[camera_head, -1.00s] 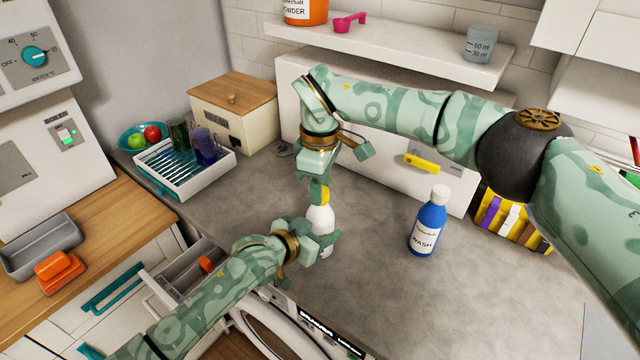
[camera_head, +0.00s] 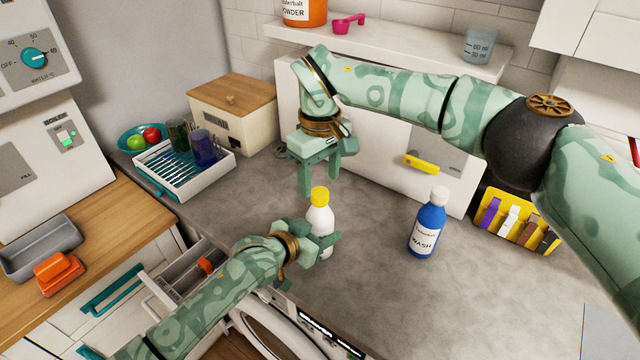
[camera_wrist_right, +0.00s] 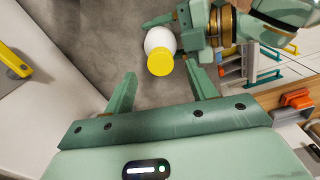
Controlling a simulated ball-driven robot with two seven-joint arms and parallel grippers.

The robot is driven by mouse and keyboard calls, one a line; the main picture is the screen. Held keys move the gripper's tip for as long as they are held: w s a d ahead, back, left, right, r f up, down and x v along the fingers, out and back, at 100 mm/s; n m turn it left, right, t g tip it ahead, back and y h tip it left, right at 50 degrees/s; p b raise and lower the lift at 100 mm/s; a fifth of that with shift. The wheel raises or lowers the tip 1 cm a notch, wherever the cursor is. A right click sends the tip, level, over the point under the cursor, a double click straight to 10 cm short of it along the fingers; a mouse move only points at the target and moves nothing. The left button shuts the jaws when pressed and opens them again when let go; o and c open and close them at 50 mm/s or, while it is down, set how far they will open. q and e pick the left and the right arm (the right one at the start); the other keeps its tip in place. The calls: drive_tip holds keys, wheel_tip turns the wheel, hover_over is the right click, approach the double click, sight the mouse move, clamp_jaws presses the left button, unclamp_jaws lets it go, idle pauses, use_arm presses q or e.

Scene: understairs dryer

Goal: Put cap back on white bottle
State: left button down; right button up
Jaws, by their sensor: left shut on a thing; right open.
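The white bottle (camera_head: 320,218) stands upright on the grey worktop, with the yellow cap (camera_head: 320,195) sitting on its top. My left gripper (camera_head: 326,246) is shut on the bottle's body, low down. My right gripper (camera_head: 320,183) is open and empty, above and just behind the cap in the head view. In the right wrist view, the yellow cap (camera_wrist_right: 160,62) and the white bottle (camera_wrist_right: 159,40) show beyond the open fingers of my right gripper (camera_wrist_right: 165,90). Whether the cap is fully tight cannot be told.
A blue wash bottle (camera_head: 428,225) stands to the right on the worktop (camera_head: 375,290). A white dish rack (camera_head: 188,170) with cups is at the left. A wooden-lidded box (camera_head: 235,105) is behind. The worktop between the two bottles is clear.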

wheel_tip(320, 180, up, 9)
idle(0.3)
use_arm(q)
drive_tip(key=shift+c, duration=2.2)
unclamp_jaws()
drive_tip(key=shift+s+a+r, duration=0.2)
drive_tip(key=shift+s+a, duration=0.05)
drive_tip(key=p+v, duration=0.4)
drive_tip(key=v, duration=1.1)
drive_tip(key=shift+s+a, duration=0.2)
use_arm(e)
drive_tip(key=r, duration=0.5)
drive_tip(key=shift+s+r, duration=0.1)
drive_tip(key=shift+s, duration=0.1)
